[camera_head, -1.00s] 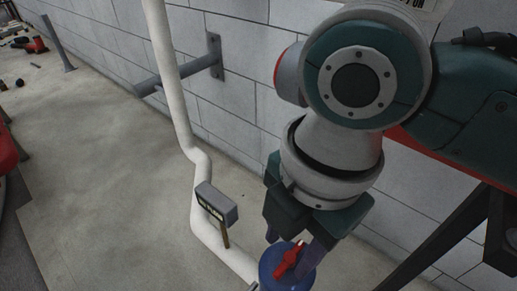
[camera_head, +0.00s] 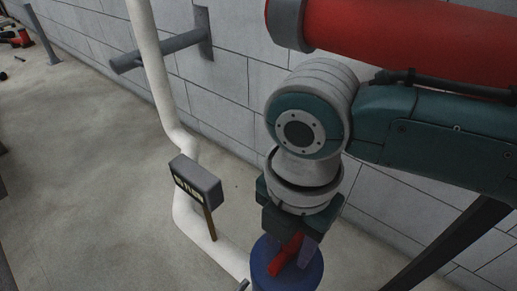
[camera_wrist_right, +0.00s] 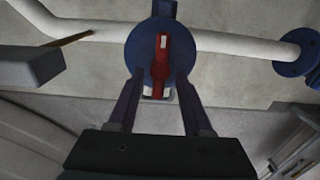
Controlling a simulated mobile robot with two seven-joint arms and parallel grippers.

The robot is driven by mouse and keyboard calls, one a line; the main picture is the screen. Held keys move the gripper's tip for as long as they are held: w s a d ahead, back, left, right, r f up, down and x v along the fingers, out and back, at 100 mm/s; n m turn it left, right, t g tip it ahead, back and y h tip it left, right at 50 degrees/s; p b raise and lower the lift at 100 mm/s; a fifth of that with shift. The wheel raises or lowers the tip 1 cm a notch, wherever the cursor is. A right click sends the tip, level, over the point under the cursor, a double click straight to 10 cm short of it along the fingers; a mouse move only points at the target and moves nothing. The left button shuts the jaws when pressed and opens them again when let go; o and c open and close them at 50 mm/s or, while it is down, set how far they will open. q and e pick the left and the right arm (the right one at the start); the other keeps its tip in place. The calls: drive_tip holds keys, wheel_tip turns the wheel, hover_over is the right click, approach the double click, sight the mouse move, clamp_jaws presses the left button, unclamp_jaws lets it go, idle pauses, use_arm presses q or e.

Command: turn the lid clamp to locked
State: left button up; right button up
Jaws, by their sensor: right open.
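The lid clamp is a red lever (camera_head: 286,256) on top of a blue round lid (camera_head: 262,268), low in the middle of the head view. In the right wrist view the red lever (camera_wrist_right: 162,62) stands upright in the picture, across the blue lid (camera_wrist_right: 138,52). My right gripper (camera_head: 290,250) points down over the lid. In the wrist view its two fingers (camera_wrist_right: 158,88) are apart, one on each side of the lever's near end, with gaps visible. Whether the fingers touch the lid is unclear. My left gripper is in neither view.
A white pipe (camera_head: 153,75) comes down the wall and runs to the lid. A grey sign box (camera_head: 197,180) on a brown post stands left of the lid. A grey bracket (camera_head: 165,50) sticks out from the block wall. The floor at left is mostly clear.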

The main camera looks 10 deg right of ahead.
drive_tip(key=shift+f, duration=0.25)
clamp_jaws()
idle(0.5)
